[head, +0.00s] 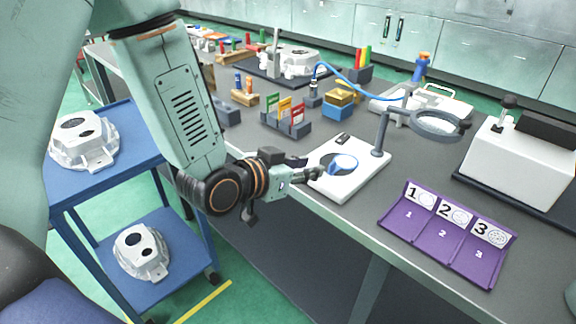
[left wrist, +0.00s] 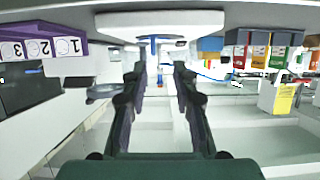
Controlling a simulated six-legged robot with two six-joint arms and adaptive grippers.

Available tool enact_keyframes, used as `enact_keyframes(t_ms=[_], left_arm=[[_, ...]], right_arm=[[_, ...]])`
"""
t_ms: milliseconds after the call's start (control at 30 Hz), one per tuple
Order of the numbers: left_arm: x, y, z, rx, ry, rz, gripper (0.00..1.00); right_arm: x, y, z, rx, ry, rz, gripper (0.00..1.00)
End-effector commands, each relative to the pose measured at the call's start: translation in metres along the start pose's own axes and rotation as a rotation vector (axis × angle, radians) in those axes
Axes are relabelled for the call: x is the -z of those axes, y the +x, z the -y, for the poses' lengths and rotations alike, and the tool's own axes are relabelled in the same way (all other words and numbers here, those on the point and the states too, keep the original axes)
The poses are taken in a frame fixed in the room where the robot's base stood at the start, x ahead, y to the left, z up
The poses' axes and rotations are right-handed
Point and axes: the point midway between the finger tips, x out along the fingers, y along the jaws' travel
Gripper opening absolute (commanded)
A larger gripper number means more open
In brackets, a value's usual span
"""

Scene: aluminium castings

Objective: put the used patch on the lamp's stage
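The lamp's stage (head: 350,187) is a white plate on the grey bench, with the ring magnifier (head: 437,123) on a post at its right. A round blue-and-white piece, which looks like the used patch (head: 343,163), is at the stage; I cannot tell whether it rests flat on it. My left gripper (head: 316,173) is at the stage's left edge, just left of the piece. In the left wrist view, upside down, its fingers (left wrist: 162,62) are apart with a gap between them, and a blue part (left wrist: 149,45) shows beyond the tips. My right gripper is not in view.
A purple tray numbered 1, 2, 3 (head: 391,221) lies at the bench's front right. A rack of coloured cards (head: 300,128) stands behind the stage, with a blue-and-yellow box (head: 340,100) nearby. A white machine (head: 510,160) stands at right. A blue cart (head: 160,292) holds castings at left.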

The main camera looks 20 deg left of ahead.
Motion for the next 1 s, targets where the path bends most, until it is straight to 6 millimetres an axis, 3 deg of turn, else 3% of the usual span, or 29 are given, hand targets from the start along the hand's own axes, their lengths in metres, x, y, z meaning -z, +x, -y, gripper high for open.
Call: enact_keyframes(t_ms=[200, 500, 900, 1000], left_arm=[[0.002, -0.028, 0.001, 0.001, -0.005, -0.002, 0.28], [0.001, -0.051, 0.001, 0.003, -0.004, 0.000, 0.28], [-0.002, -0.057, 0.000, 0.000, 0.000, 0.005, 0.28], [-0.025, -0.055, -0.003, -0.002, -0.020, 0.074, 0.28]], right_arm=[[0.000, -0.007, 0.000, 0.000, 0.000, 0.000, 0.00], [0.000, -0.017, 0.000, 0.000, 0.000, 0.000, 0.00], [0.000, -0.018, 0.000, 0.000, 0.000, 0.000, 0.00], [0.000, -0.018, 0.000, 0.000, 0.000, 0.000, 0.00]])
